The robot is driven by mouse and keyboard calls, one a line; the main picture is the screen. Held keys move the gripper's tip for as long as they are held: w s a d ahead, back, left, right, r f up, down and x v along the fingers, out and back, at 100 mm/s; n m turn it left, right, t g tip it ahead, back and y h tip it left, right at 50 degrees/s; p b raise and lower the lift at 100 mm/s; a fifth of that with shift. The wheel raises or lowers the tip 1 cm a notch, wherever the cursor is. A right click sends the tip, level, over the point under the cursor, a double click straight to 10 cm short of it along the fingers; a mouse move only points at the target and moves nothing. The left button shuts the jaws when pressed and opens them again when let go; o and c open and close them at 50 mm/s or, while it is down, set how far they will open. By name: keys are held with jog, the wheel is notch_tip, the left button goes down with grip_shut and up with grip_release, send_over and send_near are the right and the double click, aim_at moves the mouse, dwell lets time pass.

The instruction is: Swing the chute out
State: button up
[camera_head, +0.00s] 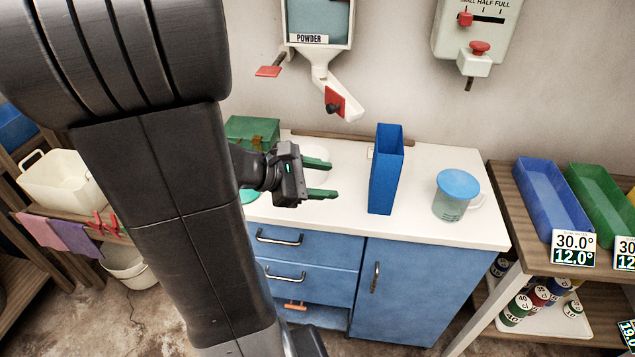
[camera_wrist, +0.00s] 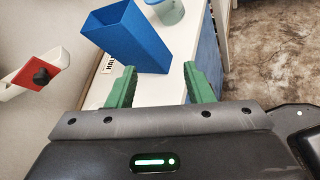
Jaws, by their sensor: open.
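The powder dispenser (camera_head: 318,22) hangs on the back wall above the counter. Its white chute (camera_head: 343,92) slopes down to the right from the dispenser's neck and carries a red plate (camera_head: 336,102) with a dark round knob (camera_head: 333,108). In the wrist view the chute (camera_wrist: 20,82) shows at the left edge, with the red plate and dark knob (camera_wrist: 41,77) facing me. My gripper (camera_head: 322,178), with green fingers, is open and empty over the counter, below the chute and apart from it. The fingers also show in the wrist view (camera_wrist: 162,88).
A tall blue open container (camera_head: 386,172) stands on the white counter (camera_head: 430,158), right of my gripper. A lidded jug (camera_head: 456,195) stands further right. A green box (camera_head: 252,132) is at the back left. A second dispenser (camera_head: 474,40) hangs at the upper right.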

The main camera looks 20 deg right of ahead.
jog(key=shift+s+a+f, duration=0.1)
jog(key=shift+s+a, duration=0.05)
jog(key=shift+s, duration=0.15)
